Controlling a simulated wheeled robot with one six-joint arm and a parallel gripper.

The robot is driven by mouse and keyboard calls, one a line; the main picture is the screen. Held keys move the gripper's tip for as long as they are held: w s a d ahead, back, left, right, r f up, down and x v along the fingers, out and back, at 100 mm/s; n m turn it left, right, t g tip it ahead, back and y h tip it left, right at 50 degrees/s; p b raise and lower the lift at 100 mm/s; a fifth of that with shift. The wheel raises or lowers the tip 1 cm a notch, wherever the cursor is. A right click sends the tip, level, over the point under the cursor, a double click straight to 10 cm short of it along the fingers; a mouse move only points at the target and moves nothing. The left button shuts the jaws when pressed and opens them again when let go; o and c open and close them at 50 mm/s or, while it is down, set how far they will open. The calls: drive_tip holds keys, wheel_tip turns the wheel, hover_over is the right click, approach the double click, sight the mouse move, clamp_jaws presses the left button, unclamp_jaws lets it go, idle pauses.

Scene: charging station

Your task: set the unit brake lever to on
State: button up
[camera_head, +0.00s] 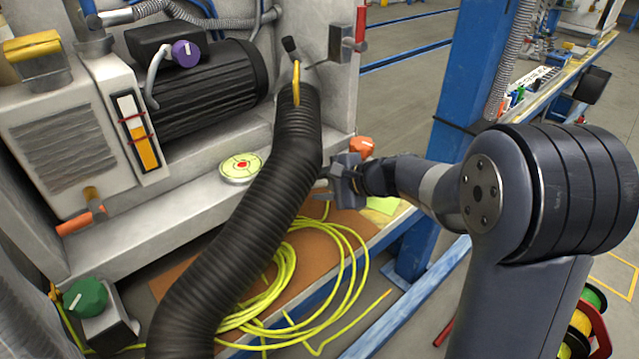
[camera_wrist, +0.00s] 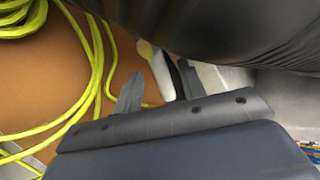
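My gripper (camera_head: 326,184) is beside the right side of the thick black hose, low at the front right corner of the pump unit. In the wrist view its two fingers (camera_wrist: 158,88) stand apart. A pale, rounded bar (camera_wrist: 156,68) shows between them, closer to the right finger; I cannot tell whether it touches. An orange knob (camera_head: 362,147) sits just above my gripper. A red upright handle (camera_head: 361,23) on a grey bracket stands at the top right of the unit. No label shows which one is the brake lever, and its setting cannot be read.
The black ribbed hose (camera_head: 262,205) runs close left of my gripper and fills the top of the wrist view (camera_wrist: 230,25). Yellow cable coils (camera_head: 290,270) lie below on a brown board. A blue post (camera_head: 468,80) stands behind my arm. An orange-handled valve (camera_head: 82,222) is far left.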

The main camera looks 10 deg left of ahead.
drive_tip(key=p+v, duration=0.3)
drive_tip(key=v, duration=0.7)
drive_tip(key=shift+d+r, duration=0.1)
